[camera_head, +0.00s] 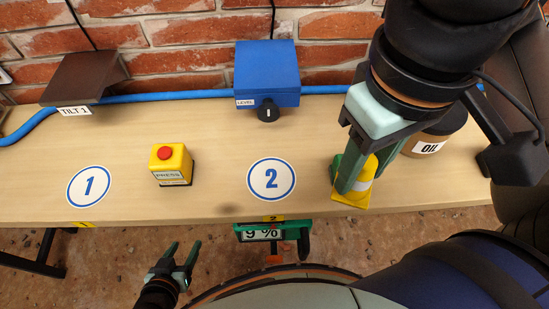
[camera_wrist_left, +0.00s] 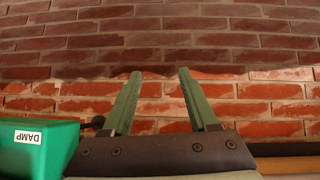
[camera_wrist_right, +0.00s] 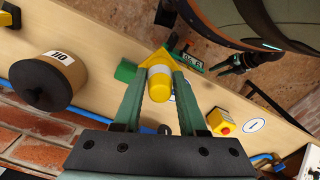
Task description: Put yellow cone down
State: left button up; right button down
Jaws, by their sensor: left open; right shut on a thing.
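The yellow cone (camera_head: 352,195) with a pale band is at the right part of the table, near the front edge and right of the circle marked 2 (camera_head: 271,178). My right gripper (camera_head: 362,180) is shut on the cone. In the right wrist view the cone (camera_wrist_right: 159,92) sits between the two green fingers (camera_wrist_right: 163,76), its rounded tip toward the camera. I cannot tell whether its base touches the table (camera_head: 225,200). My left gripper (camera_head: 182,248) is open and empty, low in front of the table. In the left wrist view its fingers (camera_wrist_left: 160,76) face a brick wall.
A green block (camera_wrist_right: 125,70) shows beside the cone. A yellow box with a red button (camera_head: 170,165), the circle marked 1 (camera_head: 88,187) and a blue LEVEL box (camera_head: 267,75) are further left. A percent display (camera_head: 262,234) hangs at the front edge.

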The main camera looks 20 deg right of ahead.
jog(key=w+a+f+p, duration=0.2)
jog(key=w+p, duration=0.1)
jog(key=w+a+f+p, duration=0.2)
jog(key=w+f+p, duration=0.1)
jog(key=w+a+f+p, duration=0.2)
jog(key=w+f+p, duration=0.1)
jog(key=w, duration=0.1)
jog(key=shift+a, duration=0.1)
jog(key=shift+w+a+f, duration=0.25)
jog(key=shift+w+f, duration=0.1)
jog(key=shift+f, duration=0.2)
notch_tip(320, 180, down, 3)
jog(key=shift+w+p, duration=0.15)
jog(key=shift+p, duration=0.3)
jog(key=shift+f, duration=0.2)
pick_arm(q)
jog(key=s+a+r+y, duration=0.1)
jog(key=s+a+r, duration=0.1)
jog(key=r, duration=0.5)
jog(key=shift+a+r+n, duration=0.15)
jog(key=shift+a+n, duration=0.15)
jog(key=shift+a, duration=0.55)
